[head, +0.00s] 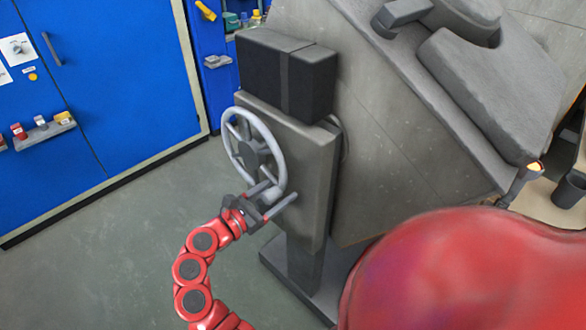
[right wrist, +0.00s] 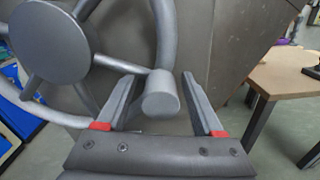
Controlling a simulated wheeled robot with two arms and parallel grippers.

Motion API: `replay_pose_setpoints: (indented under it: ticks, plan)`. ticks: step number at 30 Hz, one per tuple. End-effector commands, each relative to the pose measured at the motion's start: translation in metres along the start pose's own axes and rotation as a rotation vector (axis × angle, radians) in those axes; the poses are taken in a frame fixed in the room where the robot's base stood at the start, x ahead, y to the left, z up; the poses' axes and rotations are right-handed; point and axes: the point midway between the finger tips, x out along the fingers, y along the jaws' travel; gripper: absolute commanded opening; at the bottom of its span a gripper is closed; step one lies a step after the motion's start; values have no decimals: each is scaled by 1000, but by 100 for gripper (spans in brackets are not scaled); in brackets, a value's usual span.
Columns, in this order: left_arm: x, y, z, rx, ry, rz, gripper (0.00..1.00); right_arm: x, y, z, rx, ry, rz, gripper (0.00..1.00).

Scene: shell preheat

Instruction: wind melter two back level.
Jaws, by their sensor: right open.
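A grey handwheel (head: 231,132) with a dark hub stands on the side of the melter's grey stand (head: 305,165). The large grey melter body (head: 385,130) sits tilted, its spout (head: 533,168) low at the right with a small orange glow. My right gripper (head: 280,192) is open at the wheel's lower right rim. In the right wrist view the wheel (right wrist: 55,45) fills the left, and its round handle knob (right wrist: 160,95) lies between the open fingers (right wrist: 158,80), with a gap on the right side. My left gripper is not in view.
A blue cabinet (head: 100,80) stands at the left, with a small shelf (head: 45,132) on its door. Green floor (head: 110,240) is clear before it. A dark bucket (head: 568,190) stands at the far right. A wooden table (right wrist: 285,75) shows in the right wrist view.

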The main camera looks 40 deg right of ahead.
Motion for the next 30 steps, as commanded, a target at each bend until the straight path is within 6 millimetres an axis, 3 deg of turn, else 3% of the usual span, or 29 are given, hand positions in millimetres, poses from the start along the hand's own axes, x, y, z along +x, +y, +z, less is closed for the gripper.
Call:
replay_pose_setpoints:
  ticks: [12, 23, 30]
  plan:
    - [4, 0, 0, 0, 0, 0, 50, 2, 0, -1, 0, 0, 1, 67]
    - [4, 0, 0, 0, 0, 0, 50, 2, -1, -1, -1, 0, -2, 2]
    - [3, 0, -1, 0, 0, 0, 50, 2, -2, -2, -3, 2, -4, 0]
